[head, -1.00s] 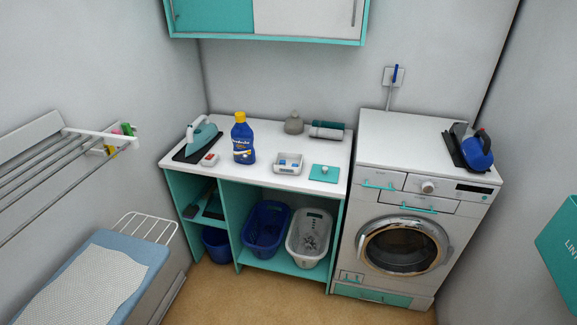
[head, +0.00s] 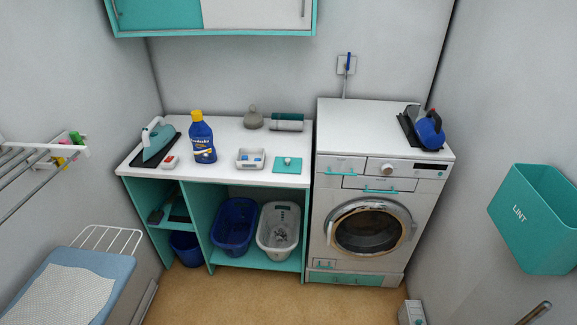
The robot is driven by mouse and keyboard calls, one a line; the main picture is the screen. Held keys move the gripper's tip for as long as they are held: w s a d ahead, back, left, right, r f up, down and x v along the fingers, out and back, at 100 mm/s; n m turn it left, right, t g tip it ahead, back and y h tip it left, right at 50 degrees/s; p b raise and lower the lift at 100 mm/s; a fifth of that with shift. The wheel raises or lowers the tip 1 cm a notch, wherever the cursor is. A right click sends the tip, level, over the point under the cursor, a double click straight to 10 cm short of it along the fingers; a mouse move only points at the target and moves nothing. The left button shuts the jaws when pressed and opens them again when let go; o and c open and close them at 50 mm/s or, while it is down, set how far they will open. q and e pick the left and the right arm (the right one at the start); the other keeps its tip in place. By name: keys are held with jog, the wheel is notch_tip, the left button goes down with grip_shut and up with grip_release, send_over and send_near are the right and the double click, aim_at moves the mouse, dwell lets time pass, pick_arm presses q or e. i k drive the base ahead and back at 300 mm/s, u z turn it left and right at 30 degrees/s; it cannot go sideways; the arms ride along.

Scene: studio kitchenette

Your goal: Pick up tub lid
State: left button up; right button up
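The tub lid looks to be the flat teal square with a small pale knob (head: 288,166). It lies flat on the white counter (head: 225,175), near the counter's front right part. Just left of it stands a small white open tub (head: 250,158) with blue and white pieces inside. The lid is apart from the tub, and nothing lies on it. Neither of my grippers shows in the head view.
A blue bottle with a yellow cap (head: 202,138) and a teal iron (head: 157,138) stand farther left on the counter. Rolls (head: 287,122) and a grey jar (head: 253,118) are behind. The washing machine (head: 372,200) adjoins at right. A teal lint bin (head: 535,218) hangs on the right wall.

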aim_at(281, 165)
jog(key=z, duration=0.1)
jog(key=i, duration=0.9)
jog(key=z, duration=0.2)
